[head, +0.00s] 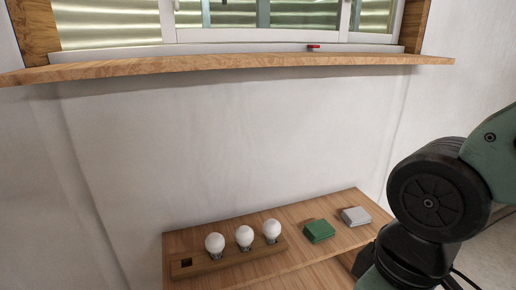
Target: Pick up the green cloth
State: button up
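The green cloth (319,231) lies folded on a wooden surface (225,232) in the lower part of the head view. It sits between a wooden block with white bulbs on its left and a folded light grey cloth (355,216) on its right. It is apart from both. My arm shows at the right edge of the view, to the right of the cloths. My gripper is not in the picture, so what it holds or how it stands is hidden.
The wooden block (181,265) holds three white bulbs (244,237) and has one empty square hole at its left end. A wooden sill (232,64) juts out above, under a window. A small red object (314,46) is at the window's base. A white wall (230,140) stands behind.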

aim_at(317, 231)
jog(key=i+j+z, duration=0.25)
jog(key=i+j, duration=0.2)
jog(key=i+j+z, duration=0.25)
jog(key=j, duration=0.3)
jog(key=i, duration=0.1)
